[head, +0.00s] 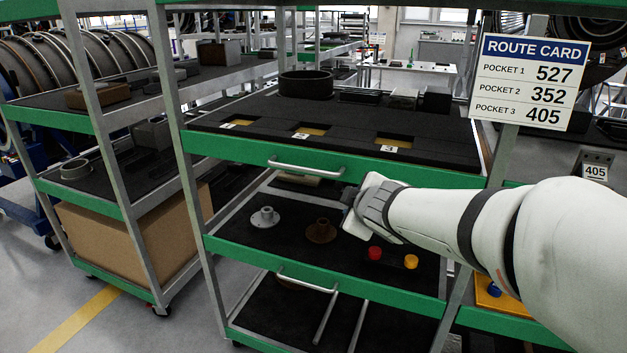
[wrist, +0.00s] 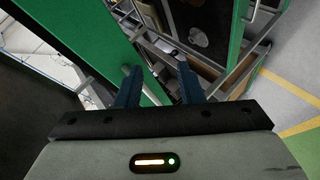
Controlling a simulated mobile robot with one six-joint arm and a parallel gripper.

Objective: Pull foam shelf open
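The foam shelf (head: 340,120) is the top level of the middle cart, a black foam sheet with pockets tagged 1, 2 and 3 along its front. Its green front (head: 240,153) carries a silver bar handle (head: 307,168). My gripper (head: 348,195) is just below and right of the handle's right end in the head view, its fingers small and partly hidden by the wrist. In the wrist view my gripper (wrist: 158,84) has its two blue fingers apart, with a green panel (wrist: 85,40) close by. A grey bar end (wrist: 127,71) shows near the left finger; I cannot tell whether they touch.
A lower shelf (head: 290,240) holds flanged parts, a red cap (head: 375,253) and a yellow cap (head: 411,261). A route card (head: 530,82) hangs at the right, reading 527, 352, 405. A dark ring (head: 306,84) stands on the foam's back. Another cart (head: 110,130) stands left.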

